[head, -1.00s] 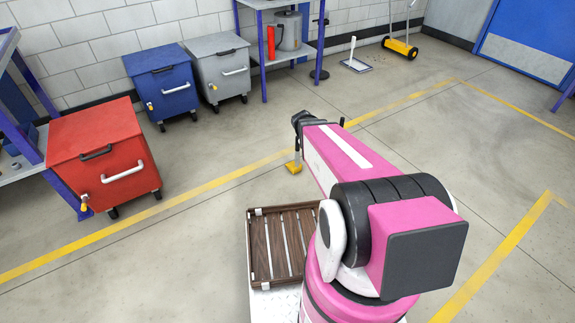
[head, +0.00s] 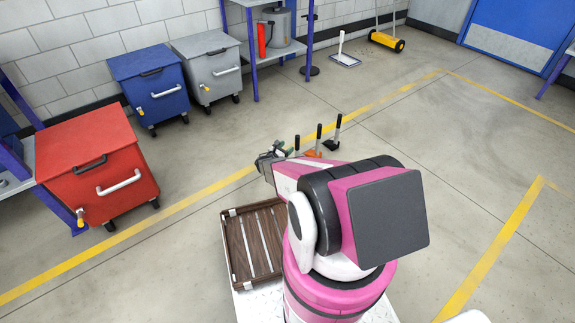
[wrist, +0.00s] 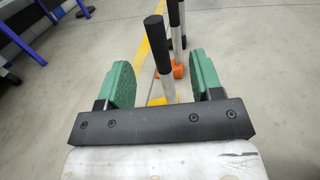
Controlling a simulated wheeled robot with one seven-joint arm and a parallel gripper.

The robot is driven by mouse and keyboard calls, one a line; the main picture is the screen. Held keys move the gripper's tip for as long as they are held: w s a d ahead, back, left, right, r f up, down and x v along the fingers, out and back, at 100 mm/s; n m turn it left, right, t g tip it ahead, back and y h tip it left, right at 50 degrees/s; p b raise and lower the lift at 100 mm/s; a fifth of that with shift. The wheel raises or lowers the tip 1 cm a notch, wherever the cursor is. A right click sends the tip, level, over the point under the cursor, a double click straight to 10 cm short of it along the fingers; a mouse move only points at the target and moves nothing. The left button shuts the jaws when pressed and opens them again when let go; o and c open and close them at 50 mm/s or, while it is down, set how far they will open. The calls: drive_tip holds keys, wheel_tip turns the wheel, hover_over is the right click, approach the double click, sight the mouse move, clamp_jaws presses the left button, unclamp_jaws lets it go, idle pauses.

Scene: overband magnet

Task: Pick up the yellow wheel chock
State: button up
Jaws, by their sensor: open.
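The yellow wheel chock has a white upright handle with a black top (wrist: 155,42). A bit of its yellow base (wrist: 157,101) shows low in the wrist view. In the head view its handle (head: 297,147) stands just beyond my gripper (head: 273,155), and its base is hidden behind my arm. In the wrist view the green fingers of my gripper (wrist: 160,78) are apart, with the handle seen between them. Neither finger clearly touches it.
An orange chock (wrist: 178,70) with a similar handle stands just behind, with a third handle (head: 337,132) beside it in the head view. A slatted wooden tray (head: 226,246) is near my base. Red (head: 95,170), blue and grey bins stand left. The floor at right is clear.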

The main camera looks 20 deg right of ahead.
sight(296, 139)
drive_tip(key=x, duration=0.5)
drive_tip(key=shift+w+d+f, duration=0.1)
drive_tip(key=shift+w, duration=0.15)
drive_tip(key=shift+w+f+x, duration=0.1)
drive_tip(key=shift+f+x, duration=0.05)
drive_tip(key=shift+x, duration=1.2)
drive_tip(key=shift+w+f+x, duration=0.15)
drive_tip(key=shift+x, duration=1.2)
drive_tip(key=shift+c, duration=0.2)
clamp_jaws()
drive_tip(key=shift+r, duration=0.1)
